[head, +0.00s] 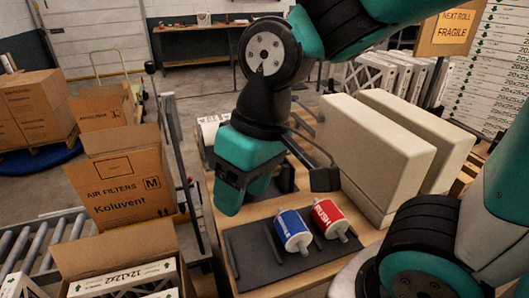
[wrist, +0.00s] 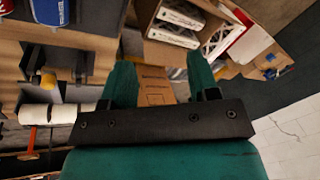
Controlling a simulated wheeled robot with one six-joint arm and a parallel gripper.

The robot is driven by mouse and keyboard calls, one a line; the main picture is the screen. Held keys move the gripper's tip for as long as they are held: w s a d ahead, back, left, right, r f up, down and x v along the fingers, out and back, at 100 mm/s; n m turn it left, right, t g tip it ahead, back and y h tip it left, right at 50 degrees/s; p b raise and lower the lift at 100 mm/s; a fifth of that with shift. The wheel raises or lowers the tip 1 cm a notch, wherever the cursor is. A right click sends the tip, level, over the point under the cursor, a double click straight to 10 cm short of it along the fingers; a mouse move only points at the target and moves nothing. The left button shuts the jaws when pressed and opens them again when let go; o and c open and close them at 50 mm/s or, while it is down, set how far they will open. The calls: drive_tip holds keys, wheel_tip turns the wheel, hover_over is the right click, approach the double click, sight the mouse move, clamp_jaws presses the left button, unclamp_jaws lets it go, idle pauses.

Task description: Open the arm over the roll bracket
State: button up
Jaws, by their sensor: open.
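My gripper (head: 230,200) hangs over the left side of the wooden bench in the head view, teal jaws down. In the wrist view its jaws (wrist: 160,82) are apart with nothing between them. A white roll (head: 211,128) shows behind my arm; what seems the same roll (wrist: 48,114) lies left of the jaws in the wrist view. Black bracket parts (head: 286,178) stand right of my gripper, partly hidden. A thin black bar with a dark pad (head: 324,179) reaches out there; it looks like the bracket's arm, but its joint is hidden. My gripper appears apart from it.
A blue roller (head: 293,230) and a red roller (head: 330,218) lie on a dark mat (head: 247,258). Pale blocks (head: 375,155) stand at the right. An open filter carton (head: 122,190) and conveyor rollers (head: 30,243) are at the left.

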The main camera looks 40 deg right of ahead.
drive_tip(key=w+d+r+m+t+h, duration=0.1)
drive_tip(key=w+d+m+h, duration=0.6)
drive_tip(key=w+d+m, duration=0.85)
drive_tip(key=shift+m, duration=0.45)
drive_tip(key=x, duration=0.5)
drive_tip(key=p+x, duration=0.1)
drive_tip(key=x, duration=0.4)
drive_tip(key=a+x, duration=0.1)
drive_tip(key=x, duration=0.5)
drive_tip(key=shift+w+f+p, duration=0.15)
drive_tip(key=shift+f+p, duration=0.1)
drive_tip(key=shift+p, duration=0.15)
drive_tip(key=shift+c, duration=0.2)
clamp_jaws()
drive_tip(key=shift+r, duration=0.1)
